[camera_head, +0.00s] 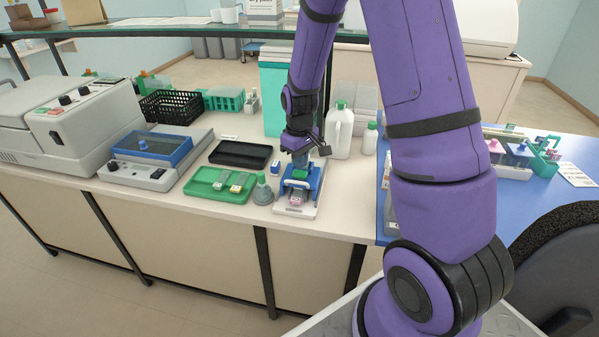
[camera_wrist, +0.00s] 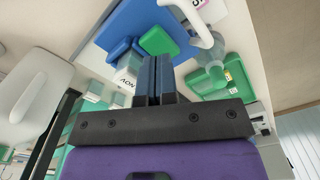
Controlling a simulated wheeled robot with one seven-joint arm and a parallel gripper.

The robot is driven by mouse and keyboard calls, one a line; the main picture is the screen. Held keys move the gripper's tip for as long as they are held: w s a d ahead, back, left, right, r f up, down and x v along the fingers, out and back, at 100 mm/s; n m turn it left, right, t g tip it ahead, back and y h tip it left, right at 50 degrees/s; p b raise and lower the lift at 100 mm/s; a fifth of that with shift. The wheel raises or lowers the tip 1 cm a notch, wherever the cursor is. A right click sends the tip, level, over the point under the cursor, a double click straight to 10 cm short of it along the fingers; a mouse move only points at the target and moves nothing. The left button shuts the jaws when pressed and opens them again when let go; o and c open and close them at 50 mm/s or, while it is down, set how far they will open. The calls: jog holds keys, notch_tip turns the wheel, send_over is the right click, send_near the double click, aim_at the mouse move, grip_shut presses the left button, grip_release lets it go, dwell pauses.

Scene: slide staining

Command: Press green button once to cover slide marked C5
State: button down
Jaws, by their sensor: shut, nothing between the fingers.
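The blue and white device (camera_head: 312,184) stands near the bench's front edge. Its green button (camera_head: 300,174) is on top and also shows in the wrist view (camera_wrist: 159,41). A slide with a pinkish end (camera_head: 296,198) lies at the device's front; its marking is too small to read. My gripper (camera_head: 300,160) is shut and empty, pointing down above the device close to the green button. In the wrist view the closed fingertips (camera_wrist: 154,60) show just beside the button; I cannot tell whether they touch it.
A green tray (camera_head: 205,192) with slides lies left of the device, with a grey-green squeeze bottle (camera_head: 262,190) between. A black tray (camera_head: 240,154) lies behind. A white jug (camera_head: 339,132) stands behind right. A small blue-white box (camera_head: 276,168) sits close by the device.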

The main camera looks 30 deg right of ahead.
jog(key=shift+f, duration=1.4)
dwell(1.4)
jog(key=shift+r, duration=3.5)
jog(key=shift+r, duration=0.3)
notch_tip(320, 180, up, 10)
jog(key=t, duration=0.1)
send_over(300, 173)
jog(key=s+a, duration=0.3)
jog(key=s, duration=0.1)
jog(key=s+a+r+m+t, duration=0.1)
jog(key=s+r+t, duration=0.1)
jog(key=s+r, duration=0.45)
jog(key=s+a+r+m+t, duration=0.1)
jog(key=s+r, duration=0.3)
jog(key=s, duration=0.3)
jog(key=s+a+r+m+t, duration=0.1)
jog(key=s+r, duration=0.3)
jog(key=s, duration=0.4)
jog(key=shift+a, duration=0.5)
